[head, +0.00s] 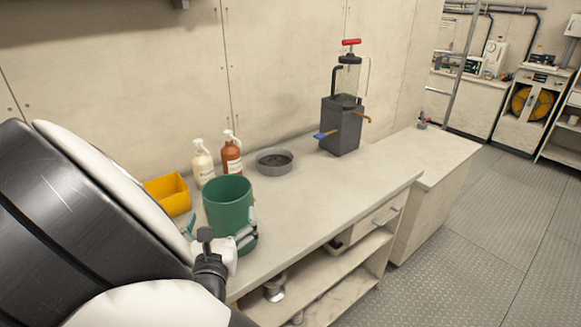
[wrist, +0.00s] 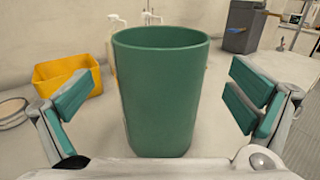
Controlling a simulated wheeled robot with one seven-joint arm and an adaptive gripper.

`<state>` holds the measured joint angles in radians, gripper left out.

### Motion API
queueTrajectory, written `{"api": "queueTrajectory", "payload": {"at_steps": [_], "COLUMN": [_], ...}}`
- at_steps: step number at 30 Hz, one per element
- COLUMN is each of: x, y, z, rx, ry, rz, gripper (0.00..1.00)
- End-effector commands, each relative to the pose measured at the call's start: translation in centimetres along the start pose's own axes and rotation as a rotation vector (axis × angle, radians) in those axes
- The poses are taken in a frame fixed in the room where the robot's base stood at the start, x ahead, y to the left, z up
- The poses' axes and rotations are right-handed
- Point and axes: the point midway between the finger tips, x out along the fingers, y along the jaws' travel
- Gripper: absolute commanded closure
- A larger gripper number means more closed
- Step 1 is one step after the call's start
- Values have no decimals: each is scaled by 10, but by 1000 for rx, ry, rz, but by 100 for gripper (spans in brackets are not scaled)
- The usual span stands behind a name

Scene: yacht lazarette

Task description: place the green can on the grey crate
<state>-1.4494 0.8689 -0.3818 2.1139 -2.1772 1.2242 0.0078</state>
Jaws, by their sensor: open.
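The green can (head: 228,205) is a wide, open-topped bucket shape standing upright on the pale counter. It fills the middle of the wrist view (wrist: 160,95). My gripper (head: 218,230) is open, with one finger on each side of the can; in the wrist view clear gaps show between the can and both green-padded fingers. The can's lower front is partly hidden by my gripper in the head view. I cannot clearly identify a grey crate; a dark grey boxy base (head: 341,127) stands farther along the counter, carrying a clear cylinder with a red handle.
A yellow bin (head: 168,194), a cream pump bottle (head: 203,163) and a brown pump bottle (head: 231,158) stand behind the can. A round grey pan (head: 274,162) is near the wall. The counter (head: 320,200) is clear to the can's right. Shelves lie below.

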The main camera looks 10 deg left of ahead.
Motion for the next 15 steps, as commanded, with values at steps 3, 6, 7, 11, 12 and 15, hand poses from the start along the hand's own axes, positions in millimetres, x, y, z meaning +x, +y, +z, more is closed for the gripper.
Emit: {"api": "queueTrajectory", "payload": {"at_steps": [3, 6, 7, 11, 12, 15], "x": [21, 32, 34, 41, 44, 57], "y": [-1, -1, -1, -2, -2, -3], "z": [0, 0, 0, -1, 0, -1], "rx": [0, 1, 1, 0, 0, -1], "ry": [-1, -1, 0, 1, 0, 0], "rz": [-2, -2, -2, -2, -2, -3], "gripper": [0, 0, 0, 0, 0, 0]}}
